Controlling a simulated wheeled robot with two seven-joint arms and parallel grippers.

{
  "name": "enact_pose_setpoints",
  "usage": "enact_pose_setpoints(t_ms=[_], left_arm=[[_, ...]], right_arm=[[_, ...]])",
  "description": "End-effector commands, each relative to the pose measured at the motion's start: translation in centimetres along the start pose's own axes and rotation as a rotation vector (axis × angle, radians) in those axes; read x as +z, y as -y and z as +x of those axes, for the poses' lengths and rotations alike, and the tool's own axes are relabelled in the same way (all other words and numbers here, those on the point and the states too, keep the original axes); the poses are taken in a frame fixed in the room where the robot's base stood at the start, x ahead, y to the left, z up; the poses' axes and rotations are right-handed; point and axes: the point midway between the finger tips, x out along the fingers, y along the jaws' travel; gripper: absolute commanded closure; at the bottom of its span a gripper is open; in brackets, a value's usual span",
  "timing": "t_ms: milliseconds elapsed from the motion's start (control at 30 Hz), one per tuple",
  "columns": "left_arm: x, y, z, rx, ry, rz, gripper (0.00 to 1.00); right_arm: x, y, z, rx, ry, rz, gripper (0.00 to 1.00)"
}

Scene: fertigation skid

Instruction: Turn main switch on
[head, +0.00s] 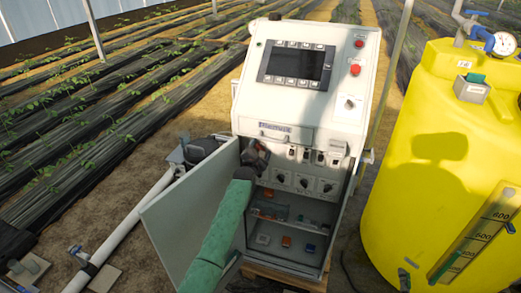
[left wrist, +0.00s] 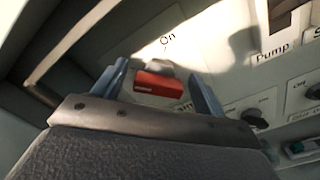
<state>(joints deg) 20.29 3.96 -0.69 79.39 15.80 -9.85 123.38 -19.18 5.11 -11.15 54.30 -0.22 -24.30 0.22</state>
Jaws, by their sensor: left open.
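The control cabinet (head: 300,110) stands in the middle of the head view with its lower door (head: 188,218) swung open to the left. My left gripper (head: 257,153) reaches in at the upper left of the opening and hides the main switch there. In the left wrist view, a red switch handle (left wrist: 160,85) on a white panel lies between the two blue fingers of my left gripper (left wrist: 159,72). My right gripper is out of view.
Black rotary knobs (head: 303,182) sit to the right of my gripper, one near a "Pump" label (left wrist: 275,52). Shelves with small parts (head: 288,217) are below. A yellow tank (head: 430,160) stands at the right. A white pipe (head: 125,235) runs at the left.

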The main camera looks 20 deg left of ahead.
Motion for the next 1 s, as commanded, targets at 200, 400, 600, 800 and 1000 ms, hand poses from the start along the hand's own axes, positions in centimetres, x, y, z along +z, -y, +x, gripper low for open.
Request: enact_pose_setpoints(t_ms=[200,400,600,800,1000], left_arm=[[0.0,0.0,0.0,0.0,0.0,0.0,0.68],[0.0,0.0,0.0,0.0,0.0,0.004,0.73],[-0.1,0.1,0.0,0.0,0.0,0.054,0.73],[-0.1,0.3,0.0,-0.001,0.0,0.175,0.73],[-0.1,0.5,0.0,0.0,0.001,0.353,0.73]], right_arm=[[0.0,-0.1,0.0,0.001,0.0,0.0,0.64],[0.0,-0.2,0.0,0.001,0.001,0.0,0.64],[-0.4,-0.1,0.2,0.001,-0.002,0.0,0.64],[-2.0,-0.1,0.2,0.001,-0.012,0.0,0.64],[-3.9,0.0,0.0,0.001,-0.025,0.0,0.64]])
